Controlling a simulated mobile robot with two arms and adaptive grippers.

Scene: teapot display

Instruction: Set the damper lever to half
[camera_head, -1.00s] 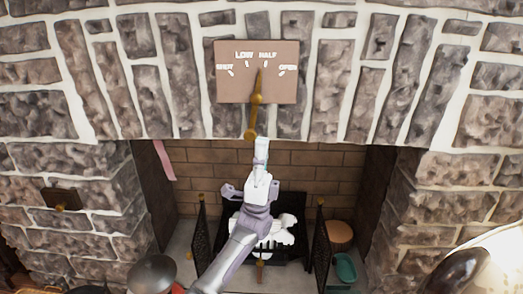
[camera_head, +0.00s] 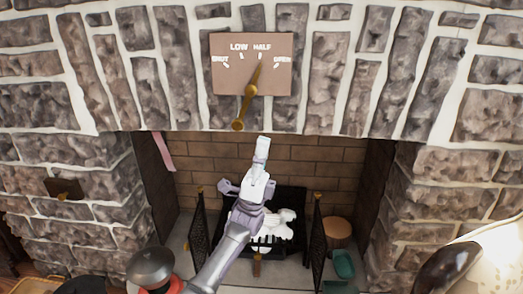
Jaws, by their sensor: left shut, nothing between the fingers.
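The damper lever (camera_head: 248,96) is a brass bar on a tan plate (camera_head: 226,80) set in the stone above the fireplace. The plate is marked SHUT, LOW, HALF and OPEN. The lever's pointed upper end lies at or very close to the HALF tick, and its round knob (camera_head: 237,125) hangs down to the left below the plate. My left gripper (camera_head: 263,142) is shut and empty. In the picture it is just below and right of the knob, apart from it. My right gripper is not in view.
The stone fireplace opening (camera_head: 300,155) is behind my arm. A black grate (camera_head: 290,197) with white logs stands inside, between dark mesh screens (camera_head: 318,235). A wooden stump (camera_head: 337,232) and a teal container (camera_head: 344,264) stand at the right.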

